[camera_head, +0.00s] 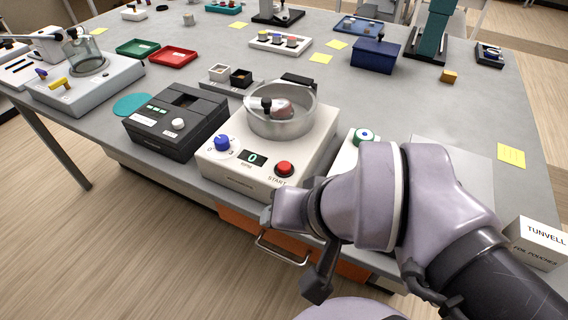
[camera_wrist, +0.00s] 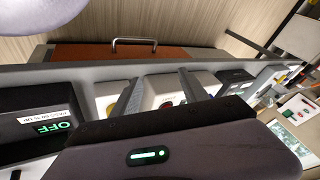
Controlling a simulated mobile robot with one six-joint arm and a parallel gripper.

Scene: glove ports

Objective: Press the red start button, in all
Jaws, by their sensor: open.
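The red start button (camera_head: 285,168) sits at the front right corner of the white machine (camera_head: 228,168), which has a clear round bowl (camera_head: 281,110), a blue knob (camera_head: 222,142) and a green display reading 0 (camera_head: 252,158). A small red spot, probably this button, shows between my gripper's fingers in the wrist view (camera_wrist: 166,104). My gripper (camera_wrist: 160,77) is open with nothing between the fingertips. In the head view my wrist is just in front and to the right of the button; the fingers are hard to make out there. I cannot see any contact with the button.
A black device (camera_head: 172,122) stands left of the machine. A white unit with a green knob (camera_head: 364,136) stands at right, partly behind my arm. A drawer handle (camera_head: 281,248) juts out below the bench edge. A dark box reading OFF (camera_wrist: 52,127) shows in the wrist view.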

